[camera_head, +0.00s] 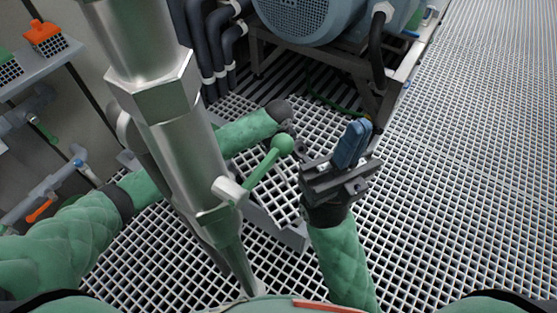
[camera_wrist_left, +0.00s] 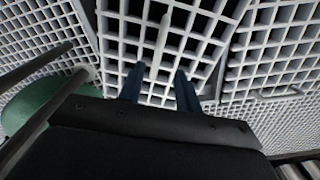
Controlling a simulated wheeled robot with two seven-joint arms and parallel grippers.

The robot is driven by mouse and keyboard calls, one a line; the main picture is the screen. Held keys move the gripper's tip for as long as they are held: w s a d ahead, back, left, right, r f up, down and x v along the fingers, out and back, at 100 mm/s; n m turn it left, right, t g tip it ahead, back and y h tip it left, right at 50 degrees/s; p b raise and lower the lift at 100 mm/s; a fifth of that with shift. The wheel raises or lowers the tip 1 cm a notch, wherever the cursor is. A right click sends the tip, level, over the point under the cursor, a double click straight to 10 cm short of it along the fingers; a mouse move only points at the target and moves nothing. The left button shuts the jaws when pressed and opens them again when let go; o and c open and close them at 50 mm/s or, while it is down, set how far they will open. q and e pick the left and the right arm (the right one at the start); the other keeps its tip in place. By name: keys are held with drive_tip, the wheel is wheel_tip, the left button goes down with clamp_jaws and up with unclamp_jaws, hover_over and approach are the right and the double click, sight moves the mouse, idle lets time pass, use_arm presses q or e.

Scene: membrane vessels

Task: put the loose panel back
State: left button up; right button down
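The panel (camera_head: 258,190) that seems to be the loose one is a pale square grating with a grey edge, low beside the steel pipe in the head view. Whether it sits flush or tilted is unclear. In the left wrist view grating (camera_wrist_left: 200,45) fills the space beneath my left gripper (camera_wrist_left: 158,88). Its two blue fingers are apart, with a thin pale bar (camera_wrist_left: 163,40) in line with the gap; contact cannot be seen.
A thick steel pipe (camera_head: 180,140) with a green-knobbed lever (camera_head: 270,160) stands in front of my left arm. A blue motor (camera_head: 300,18) on a frame and black hoses (camera_head: 208,45) are behind. A shelf (camera_head: 40,68) is at the left. Grating floor (camera_head: 470,170) is clear at the right.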

use_arm(q)
drive_tip(key=shift+r+p, duration=0.55)
drive_tip(key=shift+r, duration=1.95)
